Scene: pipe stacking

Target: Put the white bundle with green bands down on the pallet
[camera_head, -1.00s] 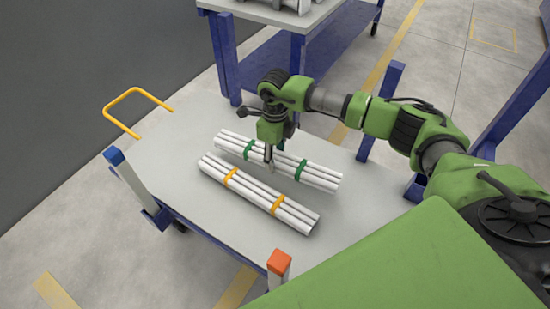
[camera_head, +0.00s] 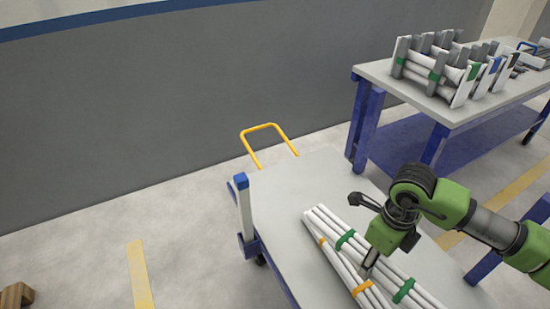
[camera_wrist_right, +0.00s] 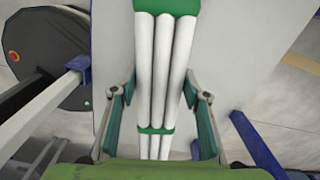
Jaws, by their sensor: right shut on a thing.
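The white bundle with green bands (camera_head: 345,239) is a set of white pipes on or just above the grey deck of a flat trolley (camera_head: 300,180). Contact with the deck cannot be told. My right gripper (camera_head: 368,264) comes down over it from above and is shut on it. In the right wrist view the bundle (camera_wrist_right: 162,75) runs lengthwise between the two fingers (camera_wrist_right: 161,105). A second white bundle with orange bands (camera_head: 326,250) lies close alongside, nearly parallel. No separate pallet can be made out. My left gripper is not in view.
The trolley has a yellow handle (camera_head: 268,130) at its far end and a blue-capped post (camera_head: 241,182) at its left edge. A table (camera_head: 455,112) with racked pipes stands at the back right. The deck's far end is clear.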

